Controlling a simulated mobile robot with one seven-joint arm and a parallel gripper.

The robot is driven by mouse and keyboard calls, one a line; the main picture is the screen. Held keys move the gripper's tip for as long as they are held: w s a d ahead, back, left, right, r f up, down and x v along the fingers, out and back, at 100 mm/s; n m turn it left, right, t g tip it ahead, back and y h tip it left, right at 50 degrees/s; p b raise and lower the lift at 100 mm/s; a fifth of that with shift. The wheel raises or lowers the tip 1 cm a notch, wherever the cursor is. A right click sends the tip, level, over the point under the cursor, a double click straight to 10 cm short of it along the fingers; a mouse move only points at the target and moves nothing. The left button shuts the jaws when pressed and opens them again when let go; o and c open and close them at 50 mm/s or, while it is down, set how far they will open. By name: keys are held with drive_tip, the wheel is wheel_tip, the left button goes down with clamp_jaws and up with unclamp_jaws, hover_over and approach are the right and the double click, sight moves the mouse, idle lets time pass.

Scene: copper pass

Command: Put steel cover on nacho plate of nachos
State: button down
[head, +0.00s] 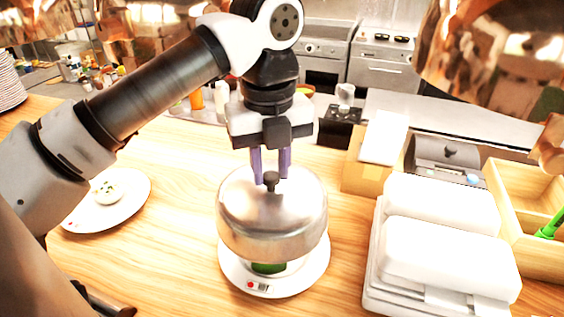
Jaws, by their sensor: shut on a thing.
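The steel cover (272,220) is a round, shiny dome with a dark knob on top, in the middle of the head view. My gripper (271,178) is above it, its purple fingers shut on the knob. The cover is right over a white plate (297,281), whose front rim shows below it. Something green (268,267) and a small pale item with a red dot show on the plate under the cover's front edge. The cover hides the rest of the plate, and I cannot make out nachos. A gap shows between the cover's front edge and the plate.
Another white plate (128,205) with a small bowl (108,190) stands at the left. White closed boxes (450,258) are stacked at the right, beside a wooden crate (518,262). Copper lamps hang at the top. Bare wooden counter lies between the two plates.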

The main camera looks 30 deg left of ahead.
sight(272, 195)
drive_tip(key=shift+w, duration=0.2)
wheel_tip(272, 195, down, 6)
drive_tip(key=b, duration=0.4)
drive_tip(key=shift+f+b, duration=0.15)
drive_tip(key=shift+b, duration=0.15)
drive_tip(key=shift+f+b, duration=0.7)
drive_tip(key=shift+f+b, duration=0.5)
drive_tip(key=shift+b, duration=0.35)
idle(0.8)
drive_tip(key=c, duration=0.5)
unclamp_jaws()
drive_tip(key=shift+r, duration=0.15)
